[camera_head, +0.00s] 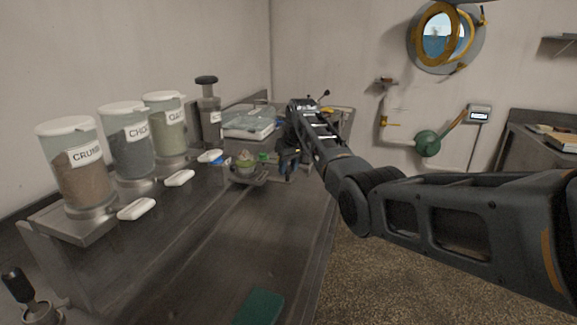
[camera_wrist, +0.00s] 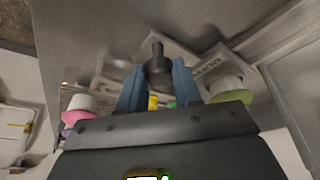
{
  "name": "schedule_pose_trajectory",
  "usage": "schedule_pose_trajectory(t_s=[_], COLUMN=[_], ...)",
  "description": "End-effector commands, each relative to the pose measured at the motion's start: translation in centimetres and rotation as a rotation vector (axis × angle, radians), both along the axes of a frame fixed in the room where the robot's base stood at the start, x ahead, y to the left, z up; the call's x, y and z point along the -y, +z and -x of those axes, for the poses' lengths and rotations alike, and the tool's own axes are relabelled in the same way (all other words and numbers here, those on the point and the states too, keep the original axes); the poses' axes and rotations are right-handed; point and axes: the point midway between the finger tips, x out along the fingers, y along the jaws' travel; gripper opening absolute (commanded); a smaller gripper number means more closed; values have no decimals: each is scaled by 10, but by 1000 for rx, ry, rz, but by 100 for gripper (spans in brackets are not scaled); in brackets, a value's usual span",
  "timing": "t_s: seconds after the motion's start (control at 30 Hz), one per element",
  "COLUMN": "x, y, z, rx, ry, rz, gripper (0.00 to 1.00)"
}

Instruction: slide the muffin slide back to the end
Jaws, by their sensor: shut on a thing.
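The muffin slide seems to be the low metal piece (camera_head: 248,179) on the counter beside my gripper, with a small green-and-pale cup (camera_head: 245,162) on it. In the wrist view a dark round-ended knob (camera_wrist: 157,66) stands between the two blue fingers of my gripper (camera_wrist: 157,82). The fingers are shut on this knob. Behind it lies a pale metal plate (camera_wrist: 190,60) with lettering that I cannot read fully. In the head view my gripper (camera_head: 288,160) is at the far part of the counter, partly hidden by my arm. The slide's ends are hidden.
Several labelled dispensers, one reading CRUMB (camera_head: 75,170), stand along the left wall. White scoops (camera_head: 137,209) lie before them. A clear-lidded box (camera_head: 248,122) stands behind the slide. A green mat (camera_head: 259,307) lies at the front. The middle counter (camera_head: 225,235) is clear.

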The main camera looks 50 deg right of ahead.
Motion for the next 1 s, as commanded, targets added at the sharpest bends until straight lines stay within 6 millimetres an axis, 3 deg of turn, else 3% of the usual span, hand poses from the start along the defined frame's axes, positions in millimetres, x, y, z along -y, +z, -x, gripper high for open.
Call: schedule_pose_trajectory(t_s=[0.17, 0.2, 0.43, 0.77, 1.0], x=[4, 4, 3, 2, -2], y=[2, 2, 1, 5, 35], z=[-1, -1, 0, 1, 12], rx=[10, 11, 7, 7, 10], ry=[-4, -4, -4, -2, -4], rz=[10, 10, 8, 7, 9], gripper=[0, 36, 58, 58, 58])
